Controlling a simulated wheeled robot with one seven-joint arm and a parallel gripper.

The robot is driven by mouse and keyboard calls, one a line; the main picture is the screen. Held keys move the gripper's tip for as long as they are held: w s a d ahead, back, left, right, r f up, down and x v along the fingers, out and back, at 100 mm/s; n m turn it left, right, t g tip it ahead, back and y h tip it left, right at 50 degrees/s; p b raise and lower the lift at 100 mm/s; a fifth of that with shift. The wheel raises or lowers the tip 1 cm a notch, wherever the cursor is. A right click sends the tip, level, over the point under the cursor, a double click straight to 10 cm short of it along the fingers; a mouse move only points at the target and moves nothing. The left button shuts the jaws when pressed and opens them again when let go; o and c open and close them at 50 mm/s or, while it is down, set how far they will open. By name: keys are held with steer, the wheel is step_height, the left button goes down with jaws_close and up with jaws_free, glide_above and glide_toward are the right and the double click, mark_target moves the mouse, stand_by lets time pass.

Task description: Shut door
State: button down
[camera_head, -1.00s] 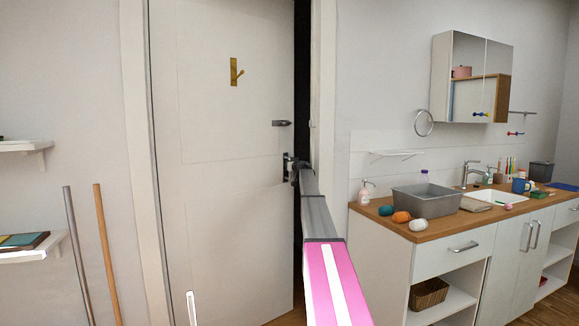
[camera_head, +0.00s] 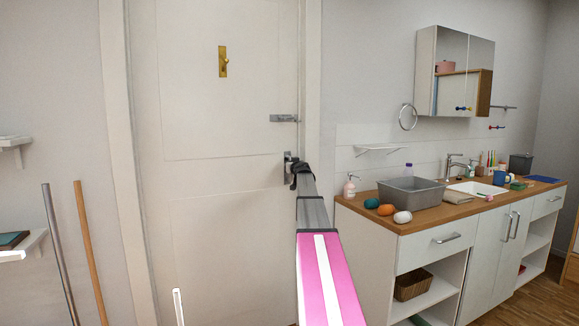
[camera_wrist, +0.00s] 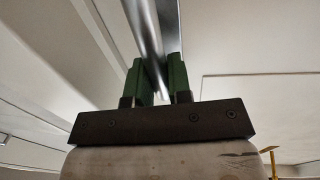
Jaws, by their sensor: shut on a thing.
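The white panel door (camera_head: 222,120) fills the left middle of the head view. Its right edge lies against the frame (camera_head: 311,60), and no dark gap shows there. The door handle (camera_head: 289,165) is at the right edge, partly hidden by my gripper (camera_head: 294,172). In the wrist view my gripper (camera_wrist: 161,85) has its two green fingers on either side of a shiny metal bar, the handle (camera_wrist: 150,40). A brass hook (camera_head: 223,62) and a metal latch (camera_head: 284,118) are on the door above.
A washstand with a wooden top (camera_head: 450,212) stands to the right, with a grey basin (camera_head: 410,191) and small items on it. A mirror cabinet (camera_head: 450,70) hangs above. Two poles (camera_head: 90,250) lean at the left near wall shelves (camera_head: 20,245).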

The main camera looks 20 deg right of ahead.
steer(key=shift+s+a, duration=0.1)
steer(key=shift+s, duration=0.3)
steer(key=c, duration=1.1)
jaws_free()
steer(key=shift+s, duration=0.15)
steer(key=s, duration=1)
steer(key=shift+s+a, duration=0.3)
steer(key=shift+a, duration=0.1)
